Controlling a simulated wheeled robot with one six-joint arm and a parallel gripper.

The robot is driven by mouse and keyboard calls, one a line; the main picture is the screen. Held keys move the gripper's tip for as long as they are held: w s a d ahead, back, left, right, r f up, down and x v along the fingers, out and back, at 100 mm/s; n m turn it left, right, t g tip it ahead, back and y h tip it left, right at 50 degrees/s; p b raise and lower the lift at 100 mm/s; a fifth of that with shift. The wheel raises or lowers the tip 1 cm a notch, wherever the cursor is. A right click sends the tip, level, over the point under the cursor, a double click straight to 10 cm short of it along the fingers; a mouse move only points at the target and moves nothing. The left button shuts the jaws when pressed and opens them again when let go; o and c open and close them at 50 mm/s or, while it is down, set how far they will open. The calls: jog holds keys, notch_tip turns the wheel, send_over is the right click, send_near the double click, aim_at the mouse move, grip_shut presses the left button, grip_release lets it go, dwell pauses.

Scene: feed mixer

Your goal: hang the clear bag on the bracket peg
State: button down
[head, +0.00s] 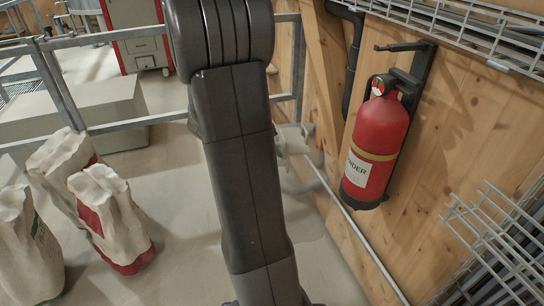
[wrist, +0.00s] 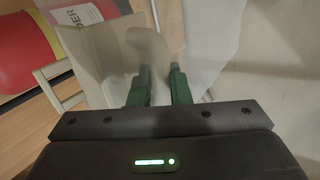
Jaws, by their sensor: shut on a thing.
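The bracket (head: 418,75) is a black fixture on the wooden wall at the upper right of the head view. Its thin peg (head: 392,47) sticks out leftward at the top, above a red fire extinguisher. In the head view my arm hides the gripper; a pale shape beside the arm may be part of the bag.
The fire extinguisher (head: 377,150) also shows at the wrist view's upper left (wrist: 25,45). Wire racks stand along the right wall (head: 500,245) and overhead (head: 460,30). A metal railing (head: 60,85) crosses behind. Paper sacks (head: 108,215) stand on the floor at left.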

jog(key=s+r+n+p, duration=0.1)
jog(key=s+r+p, duration=0.1)
jog(key=r+p, duration=0.5)
jog(key=s+r+t+p, duration=0.1)
jog(key=s+r+p, duration=0.2)
jog(key=r+p, duration=0.5)
notch_tip(320, 180, up, 8)
jog(key=shift+s+r+n, duration=0.2)
jog(key=shift+s+n, duration=0.05)
jog(key=shift+n, duration=0.15)
jog(key=shift+d+f, duration=0.1)
jog(key=w+d+f+b, duration=0.1)
jog(key=w+d, duration=0.5)
jog(key=d, duration=1)
jog(key=shift+d+f+b, duration=0.15)
jog(key=shift+d+b, duration=0.25)
jog(key=shift+b, duration=0.4)
jog(key=shift+w, duration=0.1)
dwell(0.5)
jog(key=c, duration=1.3)
grip_release()
